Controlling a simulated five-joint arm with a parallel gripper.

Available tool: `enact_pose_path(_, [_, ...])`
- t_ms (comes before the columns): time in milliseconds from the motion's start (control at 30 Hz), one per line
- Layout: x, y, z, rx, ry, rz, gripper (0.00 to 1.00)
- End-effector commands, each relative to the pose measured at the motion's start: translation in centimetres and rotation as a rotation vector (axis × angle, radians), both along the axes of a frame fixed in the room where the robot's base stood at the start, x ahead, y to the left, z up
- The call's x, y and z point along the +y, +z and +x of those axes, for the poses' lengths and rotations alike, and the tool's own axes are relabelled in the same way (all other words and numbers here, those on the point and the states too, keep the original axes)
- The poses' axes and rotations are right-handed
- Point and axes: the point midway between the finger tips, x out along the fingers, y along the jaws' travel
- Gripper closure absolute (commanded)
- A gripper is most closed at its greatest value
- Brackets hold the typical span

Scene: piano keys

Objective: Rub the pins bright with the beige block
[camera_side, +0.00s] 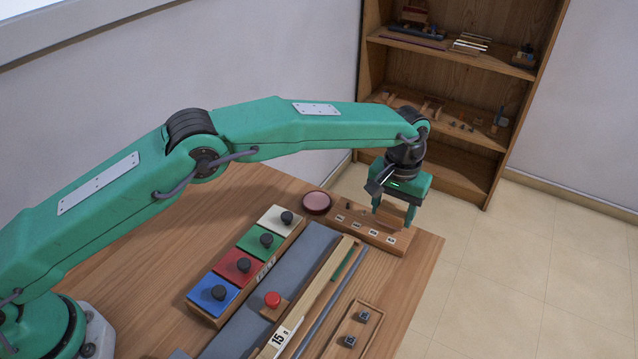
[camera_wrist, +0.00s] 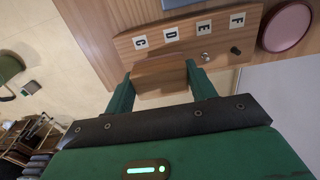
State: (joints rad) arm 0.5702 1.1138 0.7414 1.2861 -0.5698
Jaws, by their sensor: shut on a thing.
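My gripper (camera_side: 393,212) hangs over the wooden pin rail (camera_side: 350,226) at the far end of the table. In the wrist view, its two green fingers are closed on the sides of a tan-brown block (camera_wrist: 160,76), the beige block. The block is at the rail, over the part by labels C and D; I cannot tell whether it touches. By label F a dark, dull pin (camera_wrist: 235,50) stands out of the rail. By label E a lighter, shinier pin (camera_wrist: 205,57) shows. Any pins by C and D are hidden behind the block and fingers.
A round pink pad (camera_side: 316,202) lies left of the rail. A rack of white, green, red and blue blocks with black knobs (camera_side: 242,263) stands nearer. A grey strip (camera_side: 285,270), a red button (camera_side: 272,299) and a small tray (camera_side: 352,331) fill the front. Shelves (camera_side: 450,90) stand behind.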

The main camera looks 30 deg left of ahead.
Motion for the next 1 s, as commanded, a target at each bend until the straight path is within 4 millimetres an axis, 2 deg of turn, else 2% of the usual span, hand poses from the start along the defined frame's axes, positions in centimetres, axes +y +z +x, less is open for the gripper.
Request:
enact_pose_path(600, [2.0,-0.1,0.0,0.000,0.001,0.000,0.70])
enact_pose_path(1000, [2.4,0.0,0.1,-0.001,0.001,-0.001,0.70])
